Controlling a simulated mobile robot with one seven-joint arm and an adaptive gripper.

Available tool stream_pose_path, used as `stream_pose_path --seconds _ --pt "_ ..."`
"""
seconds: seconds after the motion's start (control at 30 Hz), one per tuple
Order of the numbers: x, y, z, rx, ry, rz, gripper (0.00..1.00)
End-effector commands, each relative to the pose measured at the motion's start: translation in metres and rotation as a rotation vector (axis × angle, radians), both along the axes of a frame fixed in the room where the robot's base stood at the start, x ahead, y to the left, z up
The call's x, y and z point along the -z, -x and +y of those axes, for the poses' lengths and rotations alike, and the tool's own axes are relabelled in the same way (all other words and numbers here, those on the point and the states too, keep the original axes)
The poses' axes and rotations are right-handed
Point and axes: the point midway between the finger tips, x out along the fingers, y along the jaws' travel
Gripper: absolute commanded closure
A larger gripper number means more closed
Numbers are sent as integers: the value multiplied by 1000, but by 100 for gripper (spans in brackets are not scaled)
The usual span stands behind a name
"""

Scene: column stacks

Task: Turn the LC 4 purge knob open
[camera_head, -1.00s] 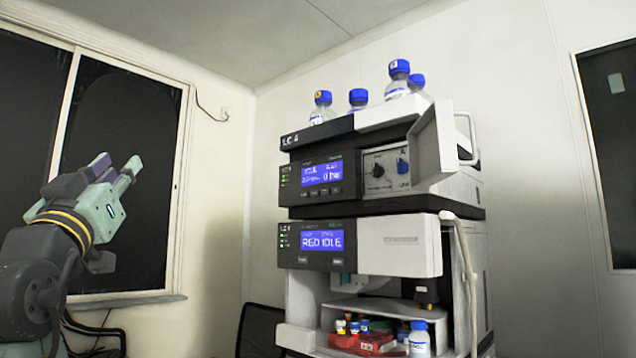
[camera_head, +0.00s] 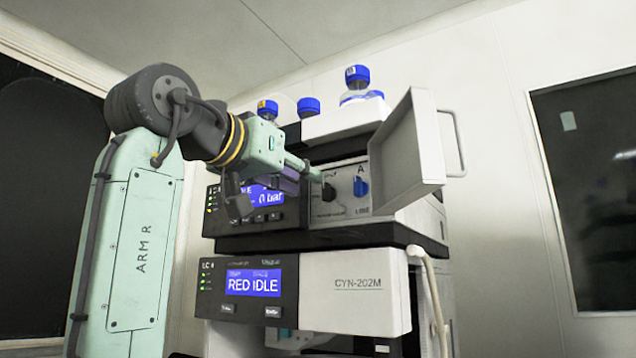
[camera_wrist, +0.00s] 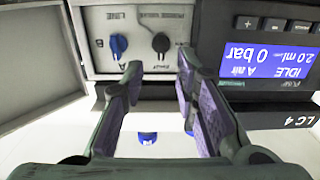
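The LC 4 stack's upper unit has its door open, baring a panel (camera_head: 345,205) with two knobs. The black knob (camera_head: 329,191), on the left in the head view, appears to be the purge knob, though its label is blurred. The blue knob (camera_head: 361,187) is to its right, beside a letter A. In the wrist view, upside down, the black knob (camera_wrist: 160,43) lies ahead of the gap between my fingers, and the blue knob (camera_wrist: 118,45) is left of it. My gripper (camera_head: 308,178) is open and empty (camera_wrist: 159,72), just short of the black knob, apparently not touching.
The open door (camera_head: 405,160) stands out right of the panel. The pump display (camera_wrist: 265,50) reads 0 bar, IDLE. Blue-capped bottles (camera_head: 357,78) stand on top. The lower unit (camera_head: 355,290) shows RED IDLE on its screen.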

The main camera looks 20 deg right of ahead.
Motion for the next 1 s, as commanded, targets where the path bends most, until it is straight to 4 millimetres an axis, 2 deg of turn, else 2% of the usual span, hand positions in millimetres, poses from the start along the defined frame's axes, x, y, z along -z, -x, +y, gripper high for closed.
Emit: stream_pose_path --seconds 0.2,0.4,0.73,1.0 --pt "-2 -25 -32 1 0 0 72" --pt "-1 -37 -47 -1 1 -1 72" --pt "0 -39 -50 -1 2 -1 72" --pt "0 -39 -50 -1 2 -1 90"
